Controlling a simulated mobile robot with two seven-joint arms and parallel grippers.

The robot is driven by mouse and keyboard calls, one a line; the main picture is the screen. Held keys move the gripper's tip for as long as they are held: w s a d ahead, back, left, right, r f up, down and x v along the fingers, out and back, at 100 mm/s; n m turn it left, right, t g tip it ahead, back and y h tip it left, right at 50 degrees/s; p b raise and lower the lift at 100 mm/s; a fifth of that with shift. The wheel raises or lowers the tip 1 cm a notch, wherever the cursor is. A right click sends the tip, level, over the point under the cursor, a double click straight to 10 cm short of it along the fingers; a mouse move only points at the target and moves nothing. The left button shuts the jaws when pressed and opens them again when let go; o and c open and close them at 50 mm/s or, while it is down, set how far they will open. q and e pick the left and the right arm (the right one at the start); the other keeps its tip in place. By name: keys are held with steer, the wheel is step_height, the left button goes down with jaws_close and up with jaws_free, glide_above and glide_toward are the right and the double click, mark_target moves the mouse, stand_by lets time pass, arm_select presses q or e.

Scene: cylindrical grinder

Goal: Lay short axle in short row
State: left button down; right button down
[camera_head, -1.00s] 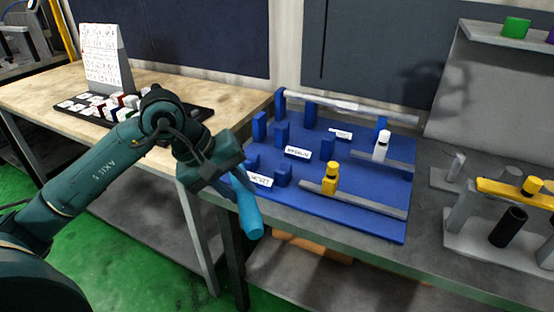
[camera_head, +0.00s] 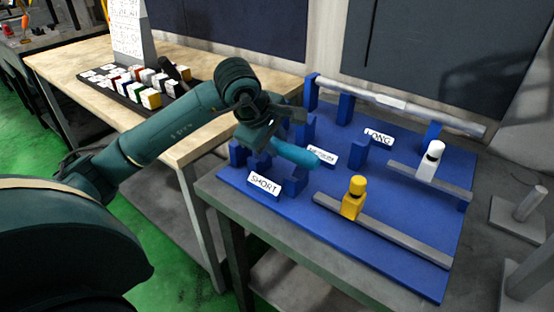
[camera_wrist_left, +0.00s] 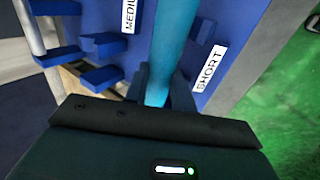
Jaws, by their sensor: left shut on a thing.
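My left gripper (camera_head: 274,138) is shut on a light-blue cylinder, the short axle (camera_head: 297,154), and holds it over the left part of the blue board (camera_head: 385,240). The axle also shows in the left wrist view (camera_wrist_left: 172,40), running up from between the fingers (camera_wrist_left: 160,90). The SHORT label (camera_head: 265,183) is at the board's front left, with blue support blocks (camera_head: 295,182) behind and beside it. In the head view the axle overlaps the area between the SHORT and MEDIUM labels. I cannot tell its exact height. My right gripper is not in view.
A long grey bar (camera_head: 400,103) lies across blue posts at the back. The LONG label (camera_head: 378,137) is nearby. Yellow (camera_head: 354,198) and white (camera_head: 430,160) blocks stand on grey rails at the right. A wooden table (camera_head: 90,75) with small coloured blocks is on the left.

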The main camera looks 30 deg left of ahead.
arm_select(q)
steer(key=shift+w+f, duration=0.1)
steer(key=shift+f, duration=2.15)
steer(key=shift+f, duration=0.15)
steer(key=shift+f+b, duration=0.15)
steer(key=shift+b, duration=0.25)
steer(key=c, duration=1.2)
jaws_free()
steer(key=shift+o, duration=0.2)
steer(key=shift+r+p, duration=0.4)
steer(key=shift+r, duration=0.05)
steer(key=v, duration=1.1)
steer(key=shift+s+r, duration=0.25)
steer(key=shift+s, duration=0.05)
